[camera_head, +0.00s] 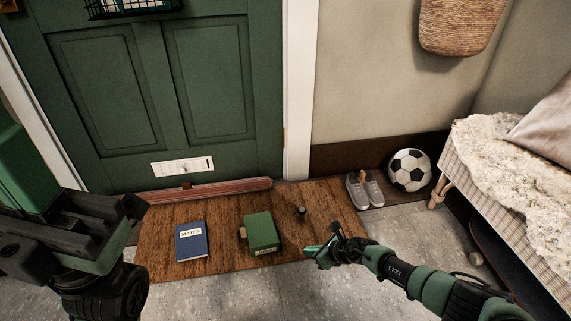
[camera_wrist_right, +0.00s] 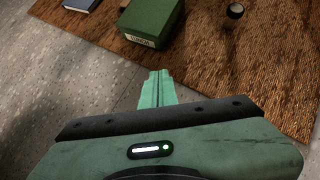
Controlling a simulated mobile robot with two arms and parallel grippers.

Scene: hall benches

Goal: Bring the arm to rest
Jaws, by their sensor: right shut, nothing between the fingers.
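My right gripper (camera_head: 313,251) is shut and empty. It hovers above the front right edge of the brown doormat (camera_head: 330,200), to the right of a green box (camera_head: 262,232). In the right wrist view its closed fingers (camera_wrist_right: 157,88) point toward the green box (camera_wrist_right: 150,18), with a gap between them in the picture. My right arm reaches in from the lower right, stretched out low over the floor. A dark arm part of mine fills the lower left of the head view; no left fingers can be made out there.
On the mat lie a blue book (camera_head: 191,241) and a small dark round object (camera_head: 301,210). Grey shoes (camera_head: 365,190) and a football (camera_head: 409,170) stand by the wall. A bench (camera_head: 500,190) with a fleece is at right. A green door (camera_head: 160,90) stands behind. Grey floor is clear in front.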

